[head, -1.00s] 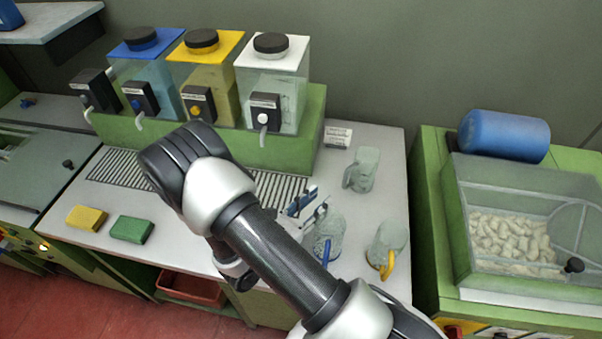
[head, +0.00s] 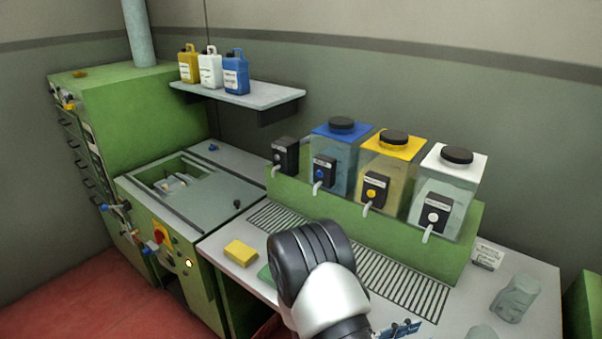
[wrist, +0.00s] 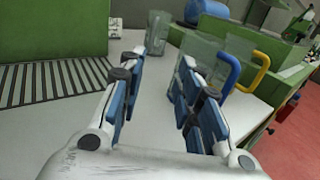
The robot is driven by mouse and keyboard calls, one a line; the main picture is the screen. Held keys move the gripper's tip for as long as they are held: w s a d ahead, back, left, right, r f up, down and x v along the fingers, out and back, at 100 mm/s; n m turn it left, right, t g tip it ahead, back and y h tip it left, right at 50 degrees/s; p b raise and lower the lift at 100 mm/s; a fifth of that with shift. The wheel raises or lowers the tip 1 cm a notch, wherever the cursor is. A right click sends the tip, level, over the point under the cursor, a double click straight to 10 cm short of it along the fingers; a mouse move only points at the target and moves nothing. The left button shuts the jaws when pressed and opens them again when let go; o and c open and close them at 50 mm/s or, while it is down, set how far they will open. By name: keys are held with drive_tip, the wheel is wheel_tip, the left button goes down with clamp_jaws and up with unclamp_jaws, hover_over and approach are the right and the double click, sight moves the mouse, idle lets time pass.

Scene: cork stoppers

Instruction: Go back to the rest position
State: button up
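My gripper shows in the wrist view (wrist: 155,95) with its two blue-padded fingers spread apart and nothing between them. A small part of it shows at the bottom edge of the head view (head: 398,328), beside my arm. Past the fingertips stands a clear jug (wrist: 157,32) with no coloured handle in sight. Just beyond the right finger is a clear jug with a blue handle (wrist: 230,72). A clear jug with a yellow handle (wrist: 262,64) is to its right. I cannot tell whether the finger touches the blue-handled jug.
Dispensers with blue (head: 342,129), yellow (head: 394,143) and white (head: 453,163) lids stand on a green ledge behind a drain grille (head: 410,288). A yellow sponge (head: 241,252) and a partly hidden green one (head: 266,276) lie left of my arm. A shelf (head: 240,96) holds canisters.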

drive_tip(key=s+d+r+m+g+y, duration=0.3)
drive_tip(key=s+r+m+g+y, duration=0.5)
drive_tip(key=s+r+m, duration=0.4)
drive_tip(key=s+a+r+m+t+y, duration=0.3)
drive_tip(key=a+r+m+t+y, duration=0.4)
drive_tip(key=a, duration=0.5)
wheel_tip(320, 180, up, 3)
drive_tip(key=shift+s+a+m+y, duration=0.25)
drive_tip(key=shift+a+m+y, duration=0.05)
drive_tip(key=shift+m+y, duration=0.8)
